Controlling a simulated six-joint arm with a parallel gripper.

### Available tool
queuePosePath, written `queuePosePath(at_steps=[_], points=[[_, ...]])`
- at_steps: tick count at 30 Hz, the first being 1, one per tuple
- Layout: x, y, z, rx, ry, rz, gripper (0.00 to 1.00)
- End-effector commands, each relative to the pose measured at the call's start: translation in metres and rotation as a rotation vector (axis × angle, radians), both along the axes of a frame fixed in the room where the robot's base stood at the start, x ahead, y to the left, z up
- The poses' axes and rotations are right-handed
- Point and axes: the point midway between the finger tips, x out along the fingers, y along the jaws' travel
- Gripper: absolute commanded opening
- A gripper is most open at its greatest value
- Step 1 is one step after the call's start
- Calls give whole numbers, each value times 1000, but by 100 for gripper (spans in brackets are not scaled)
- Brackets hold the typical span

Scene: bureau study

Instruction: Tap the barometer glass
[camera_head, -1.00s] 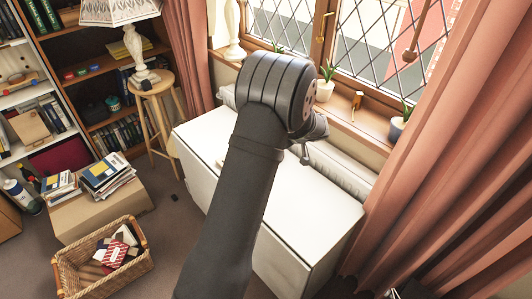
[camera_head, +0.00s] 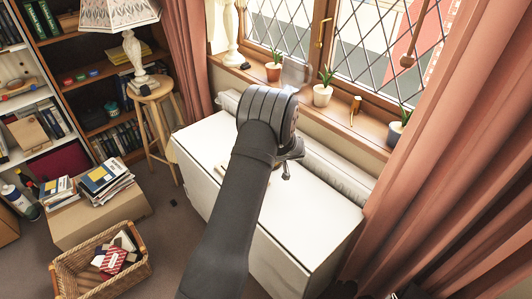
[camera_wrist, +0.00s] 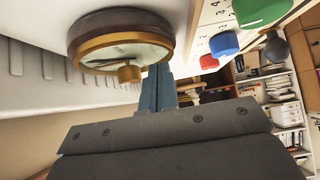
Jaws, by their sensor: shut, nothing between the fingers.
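The barometer (camera_wrist: 165,38) shows in the wrist view as a round, dark-sided case with a brass rim. Its pale glass face (camera_wrist: 105,56) is seen at a steep slant, with a brass knob (camera_wrist: 130,73) at its middle. My gripper (camera_wrist: 158,70) is shut and empty. Its blue-grey fingertips are at the near edge of the face, just right of the knob. I cannot tell whether they touch the glass. In the head view my arm hides the gripper, and I cannot make out the barometer there.
A white cabinet (camera_head: 315,215) stands below the window. Potted plants (camera_head: 322,93) line the sill behind my arm. A curtain (camera_head: 440,180) hangs at right. A wicker basket (camera_head: 75,287) is on the floor. Coloured pieces (camera_wrist: 224,43) are at upper right in the wrist view.

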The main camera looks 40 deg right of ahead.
Motion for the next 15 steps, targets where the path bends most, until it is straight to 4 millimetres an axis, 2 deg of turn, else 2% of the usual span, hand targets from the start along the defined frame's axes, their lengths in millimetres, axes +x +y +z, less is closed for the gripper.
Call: queuePosePath(at_steps=[11,15], points=[[0,0,-2,-1,0,1,0],[0,0,-13,1,1,1,0]])
